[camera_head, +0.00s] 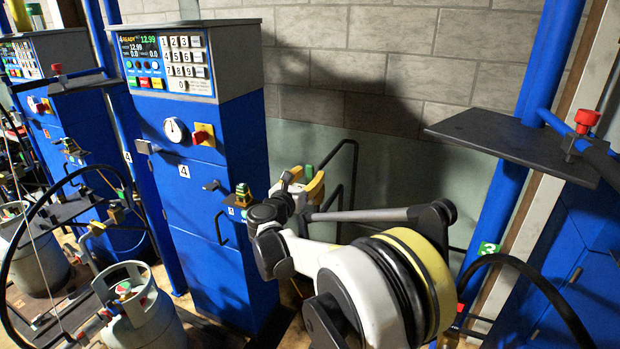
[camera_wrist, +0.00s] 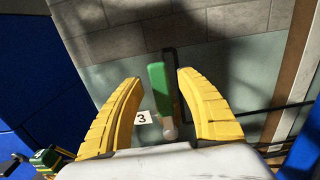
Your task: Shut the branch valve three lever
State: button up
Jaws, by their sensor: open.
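The branch valve three lever (camera_wrist: 157,88) has a green handle that stands nearly upright in the wrist view, with a pale round end at its bottom. A white tag reading 3 (camera_wrist: 143,117) is just left of it. My gripper (camera_wrist: 160,76) has its yellow fingers spread, one on each side of the lever, with visible gaps. In the head view, my gripper (camera_head: 304,180) is behind my arm, near the wall, and the green handle top (camera_head: 309,172) shows between its fingers. The lever's lower part is hidden there.
A blue scale cabinet marked 4 (camera_head: 195,190) stands left of my arm. A yellow-and-green valve (camera_head: 243,194) sits on its right side. A dark shelf (camera_head: 500,140) with a red knob is at right. Gas cylinders (camera_head: 140,305) stand at lower left.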

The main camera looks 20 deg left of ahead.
jog(key=shift+w, duration=0.2)
jog(key=shift+c, duration=0.5)
grip_shut()
